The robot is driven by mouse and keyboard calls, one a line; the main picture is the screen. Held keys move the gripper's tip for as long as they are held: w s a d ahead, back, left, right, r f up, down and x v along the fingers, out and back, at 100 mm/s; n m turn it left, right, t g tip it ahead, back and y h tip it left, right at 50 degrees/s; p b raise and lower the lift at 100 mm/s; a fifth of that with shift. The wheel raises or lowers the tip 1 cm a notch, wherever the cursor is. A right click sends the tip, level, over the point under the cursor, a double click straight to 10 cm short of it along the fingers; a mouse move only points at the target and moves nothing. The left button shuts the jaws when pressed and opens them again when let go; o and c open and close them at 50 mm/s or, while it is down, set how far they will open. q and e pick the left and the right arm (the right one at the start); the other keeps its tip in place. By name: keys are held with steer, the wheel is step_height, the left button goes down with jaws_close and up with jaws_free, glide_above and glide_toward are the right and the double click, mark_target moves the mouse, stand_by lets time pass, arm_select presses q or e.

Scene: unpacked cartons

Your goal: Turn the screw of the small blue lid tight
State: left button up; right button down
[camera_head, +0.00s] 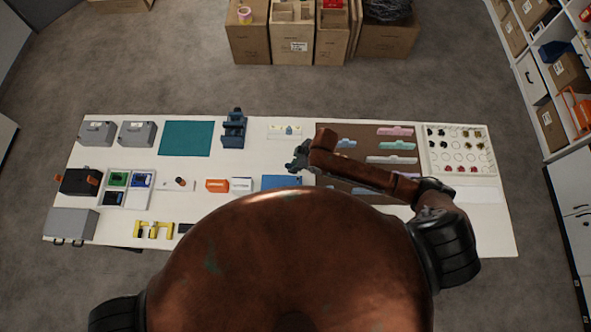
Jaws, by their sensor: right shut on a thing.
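A small flat blue piece (281,182) lies on the white table just in front of my body, partly hidden by it; it looks like the small blue lid, but its screw is too small to make out. My right gripper (297,163) is just beyond it and to its right in the picture, at the end of my copper-coloured arm. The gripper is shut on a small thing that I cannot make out. Whether that thing touches the lid cannot be told. My left gripper is not in view.
An orange and white box pair (217,185) lies left of the blue piece. A dark blue stand (234,130) and a teal mat (186,138) are at the back. A brown mat (348,183) with coloured pieces lies under my right arm. A tray of round parts (458,172) is right.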

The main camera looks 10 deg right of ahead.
steer(key=n, duration=0.1)
steer(key=n+b, duration=0.1)
steer(key=n+g, duration=0.1)
steer(key=shift+d+r+n+b, duration=0.25)
steer(key=shift+d+n+b, duration=0.05)
steer(key=shift+d+n, duration=0.1)
steer(key=n, duration=0.1)
steer(key=r+n+g+b, duration=0.1)
steer(key=s+n, duration=0.1)
steer(key=shift+s+d+r+n+g, duration=0.1)
steer(key=shift+d+r+n+g, duration=0.15)
steer(key=shift+d+n+g, duration=0.15)
step_height(320, 180, down, 4)
steer(key=b, duration=0.4)
steer(key=shift+s+r+b, duration=0.1)
steer(key=shift+b, duration=0.2)
steer(key=shift+r+p, duration=0.3)
steer(key=shift+r, duration=0.05)
steer(key=shift+f+b, duration=0.6)
steer(key=shift+f, duration=0.7)
